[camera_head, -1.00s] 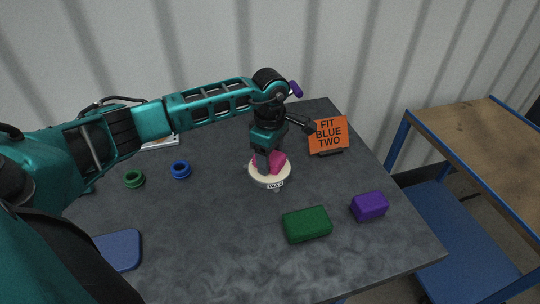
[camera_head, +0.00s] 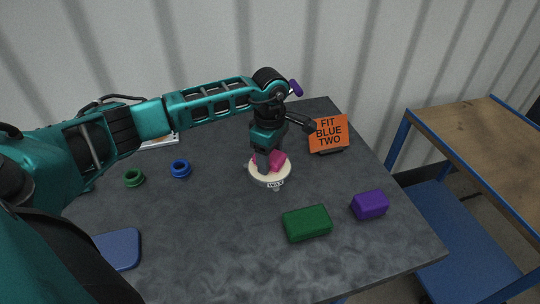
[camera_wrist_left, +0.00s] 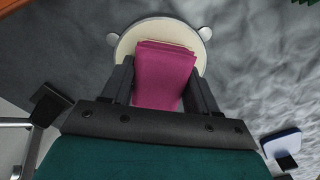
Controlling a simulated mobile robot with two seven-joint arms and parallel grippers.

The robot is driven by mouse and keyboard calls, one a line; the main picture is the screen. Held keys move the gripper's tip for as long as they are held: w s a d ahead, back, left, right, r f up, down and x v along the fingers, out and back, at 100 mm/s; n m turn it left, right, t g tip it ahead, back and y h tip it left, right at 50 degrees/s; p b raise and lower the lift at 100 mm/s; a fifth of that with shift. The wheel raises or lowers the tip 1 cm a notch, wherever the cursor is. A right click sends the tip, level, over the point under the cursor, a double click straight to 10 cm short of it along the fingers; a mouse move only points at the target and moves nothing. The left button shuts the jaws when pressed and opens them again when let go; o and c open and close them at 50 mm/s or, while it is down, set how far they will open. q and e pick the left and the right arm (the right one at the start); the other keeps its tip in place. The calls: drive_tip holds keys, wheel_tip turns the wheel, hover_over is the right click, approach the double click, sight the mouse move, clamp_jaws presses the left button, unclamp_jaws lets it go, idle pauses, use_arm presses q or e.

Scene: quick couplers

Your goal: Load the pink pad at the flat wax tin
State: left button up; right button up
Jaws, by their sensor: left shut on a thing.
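The pink pad (camera_head: 278,159) is between the fingers of my left gripper (camera_head: 263,164), over the flat wax tin (camera_head: 256,176). The tin is a low, round, cream-coloured dish with a small WAX label at its front. In the left wrist view, my left gripper (camera_wrist_left: 161,85) is shut on the pink pad (camera_wrist_left: 164,75), with one dark finger on each side. The pad's far end lies over the cream disc of the tin (camera_wrist_left: 137,31). I cannot tell whether the pad touches the wax. My right gripper is not in view.
A green block (camera_head: 307,223) and a purple block (camera_head: 370,205) lie at the front right. An orange sign (camera_head: 328,134) reads FIT BLUE TWO. A green ring (camera_head: 134,178) and a blue ring (camera_head: 181,169) stand left. A blue pad (camera_head: 120,250) lies front left.

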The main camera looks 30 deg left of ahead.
sight(272, 155)
use_arm(q)
drive_tip(key=shift+s, duration=0.1)
idle(0.3)
drive_tip(key=shift+r+p, duration=2.45)
drive_tip(key=shift+r, duration=1.05)
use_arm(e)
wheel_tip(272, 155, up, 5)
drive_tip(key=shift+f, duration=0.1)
use_arm(q)
drive_tip(key=shift+d+r+m, duration=0.2)
drive_tip(key=shift+d+m, duration=0.1)
drive_tip(key=shift+m, duration=0.1)
drive_tip(key=s+d+r+m, duration=0.6)
drive_tip(key=d+r+m, duration=0.3)
drive_tip(key=m, duration=0.9)
drive_tip(key=shift+s+d+r+p, duration=0.15)
drive_tip(key=shift+s+d+p, duration=0.25)
drive_tip(key=shift+d, duration=0.2)
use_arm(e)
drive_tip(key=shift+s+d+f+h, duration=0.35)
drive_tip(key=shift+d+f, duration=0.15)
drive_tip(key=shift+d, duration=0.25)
